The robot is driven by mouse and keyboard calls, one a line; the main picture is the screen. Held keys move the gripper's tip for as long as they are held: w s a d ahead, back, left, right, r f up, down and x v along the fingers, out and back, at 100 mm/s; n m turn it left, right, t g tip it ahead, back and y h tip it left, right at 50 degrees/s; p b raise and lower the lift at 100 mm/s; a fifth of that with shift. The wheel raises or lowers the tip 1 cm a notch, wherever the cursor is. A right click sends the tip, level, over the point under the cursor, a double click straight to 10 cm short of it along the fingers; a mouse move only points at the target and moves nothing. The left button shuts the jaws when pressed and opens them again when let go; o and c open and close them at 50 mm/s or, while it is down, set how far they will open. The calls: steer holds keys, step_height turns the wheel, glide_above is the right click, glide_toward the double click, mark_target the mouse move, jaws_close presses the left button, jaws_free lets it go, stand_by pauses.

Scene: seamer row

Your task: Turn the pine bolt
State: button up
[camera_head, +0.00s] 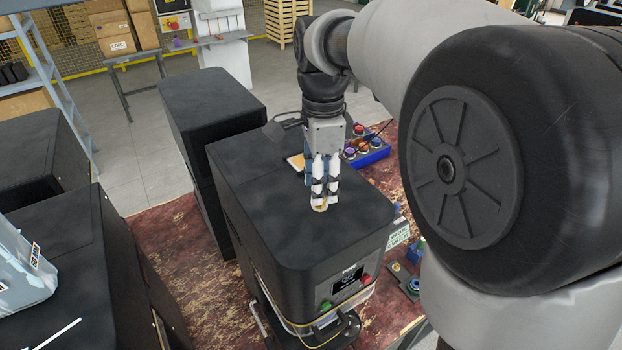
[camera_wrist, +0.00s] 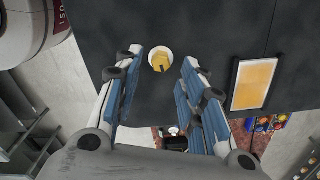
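What looks like the pine bolt (camera_wrist: 161,61) is a small yellow-tan knob inside a round white ring on the dark top of the machine. In the head view the bolt (camera_head: 320,208) shows only partly, at the tips of my fingers. My gripper (camera_head: 320,192) points down over the dark machine top (camera_head: 262,187). In the wrist view its two blue-padded fingers stand apart, one on each side of the bolt, with a visible gap on both sides. I cannot tell whether the tips have reached the bolt's height.
A framed yellow-orange panel (camera_wrist: 253,84) lies on the top beside the bolt. Another dark cabinet (camera_head: 207,105) stands to the left. The machine's front has a small screen (camera_head: 347,280) and a red button (camera_head: 366,279).

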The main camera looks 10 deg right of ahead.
steer(key=shift+f, duration=1.6)
jaws_close()
